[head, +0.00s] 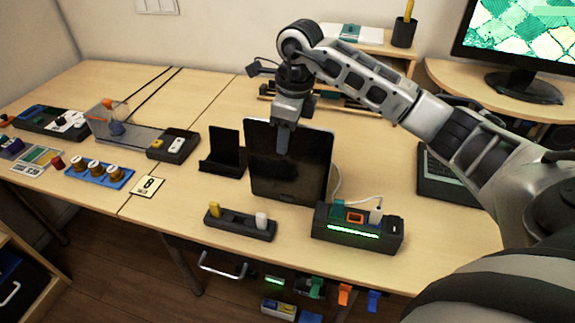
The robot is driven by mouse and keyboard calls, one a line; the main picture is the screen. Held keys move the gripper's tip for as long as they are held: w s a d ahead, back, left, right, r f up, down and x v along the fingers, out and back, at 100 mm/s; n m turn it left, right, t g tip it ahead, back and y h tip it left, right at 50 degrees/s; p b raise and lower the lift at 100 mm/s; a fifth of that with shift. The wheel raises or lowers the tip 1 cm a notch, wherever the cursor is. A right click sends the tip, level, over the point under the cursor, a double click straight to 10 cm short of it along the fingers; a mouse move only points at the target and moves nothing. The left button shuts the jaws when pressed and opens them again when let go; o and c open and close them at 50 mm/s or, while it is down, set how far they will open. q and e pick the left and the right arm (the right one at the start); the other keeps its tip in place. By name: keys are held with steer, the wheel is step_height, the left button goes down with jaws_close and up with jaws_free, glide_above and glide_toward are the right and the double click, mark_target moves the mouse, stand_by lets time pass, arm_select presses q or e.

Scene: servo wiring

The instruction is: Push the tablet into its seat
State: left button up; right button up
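A dark tablet (310,165) stands nearly upright on the desk, leaning back slightly, with its screen toward me. A white cable shows by its right edge. Its lower edge is near a dark base, and I cannot tell how deep it sits. My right gripper (283,142) points down at the tablet's top edge, with a grey finger in front of the upper screen. Whether another finger is behind the tablet is hidden. An empty black stand (225,150) is just left of the tablet. My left gripper is out of view.
A black power strip (358,242) with a green light and plugs stands at the front right. A dark holder (240,226) with yellow and white pieces is in front of the tablet. A number 8 card (147,186) and a blue tray (100,177) lie left.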

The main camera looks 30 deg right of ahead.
steer(key=shift+f, duration=0.25)
stand_by(0.4)
jaws_close()
steer(key=shift+r, duration=0.1)
stand_by(1.3)
